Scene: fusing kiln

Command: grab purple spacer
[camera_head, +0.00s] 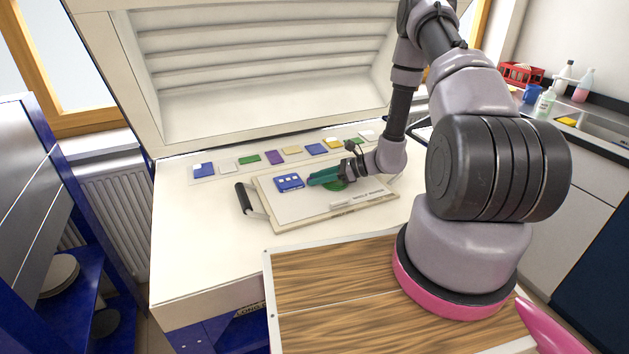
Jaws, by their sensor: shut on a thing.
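My gripper (312,179), with teal fingers, is low over the white board (290,218), just right of a blue tile (289,183) with white squares. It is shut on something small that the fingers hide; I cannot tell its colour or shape. A flat purple piece (274,157) lies in the row of coloured pieces behind the board, apart from my gripper. No other purple piece shows on the kiln table, and I cannot tell whether this one is the spacer.
A green round piece (336,185) lies under my gripper. The open kiln lid (265,75) rises behind the row. The table's front left (200,250) is clear.

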